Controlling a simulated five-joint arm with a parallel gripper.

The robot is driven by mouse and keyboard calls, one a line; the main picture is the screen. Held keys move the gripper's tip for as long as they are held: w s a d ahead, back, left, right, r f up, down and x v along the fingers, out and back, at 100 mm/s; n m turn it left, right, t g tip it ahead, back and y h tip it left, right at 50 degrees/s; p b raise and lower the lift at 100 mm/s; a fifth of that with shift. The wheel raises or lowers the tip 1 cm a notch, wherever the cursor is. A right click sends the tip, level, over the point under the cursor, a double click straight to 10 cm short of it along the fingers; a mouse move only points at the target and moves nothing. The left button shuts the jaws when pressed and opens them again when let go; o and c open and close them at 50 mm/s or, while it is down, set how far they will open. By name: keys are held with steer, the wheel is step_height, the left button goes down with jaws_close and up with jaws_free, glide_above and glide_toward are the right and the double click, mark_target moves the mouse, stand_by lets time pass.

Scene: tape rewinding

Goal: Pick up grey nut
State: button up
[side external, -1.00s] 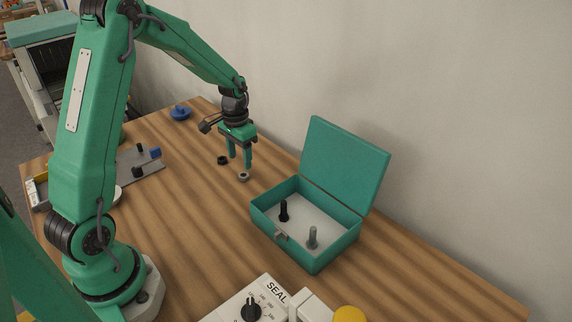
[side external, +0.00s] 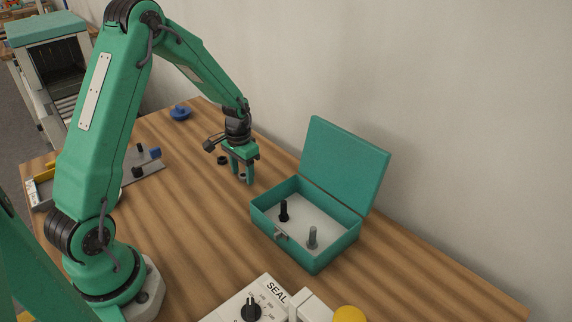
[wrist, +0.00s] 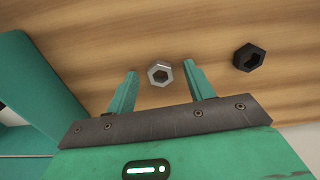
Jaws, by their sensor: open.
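The grey nut (wrist: 160,73) lies on the wooden table. In the wrist view it sits between and just beyond the tips of my gripper (wrist: 158,80). In the side view the grey nut (side external: 243,176) shows partly, between the fingers of my gripper (side external: 243,179), which points down low over the table. The fingers are open and hold nothing. I cannot tell whether the fingertips touch the table. A black nut (wrist: 249,57) lies to the right in the wrist view, outside the fingers; it also shows in the side view (side external: 222,160).
An open teal box (side external: 318,262) with a black bolt (side external: 284,210) and a grey bolt (side external: 312,237) upright inside stands right of my gripper. A SEAL device (side external: 245,300) is at the front. A blue object (side external: 180,113) lies at the back, a grey tray (side external: 150,172) at left.

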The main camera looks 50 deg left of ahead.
mark_target(244, 177)
stand_by(0.3)
steer(key=c, duration=1.1)
steer(key=shift+r, duration=0.8)
steer(key=r, duration=0.1)
steer(key=d+r, duration=0.1)
steer(key=r, duration=0.1)
steer(key=d+r, duration=0.2)
steer(key=d, duration=0.1)
steer(key=s+d+r, duration=0.1)
steer(key=d+r, duration=0.1)
steer(key=d, duration=0.2)
steer(key=s+d+r, duration=0.1)
steer(key=d+r, duration=0.1)
steer(key=d, duration=0.1)
steer(key=shift+s+d+r, duration=0.2)
steer(key=shift+d, duration=0.1)
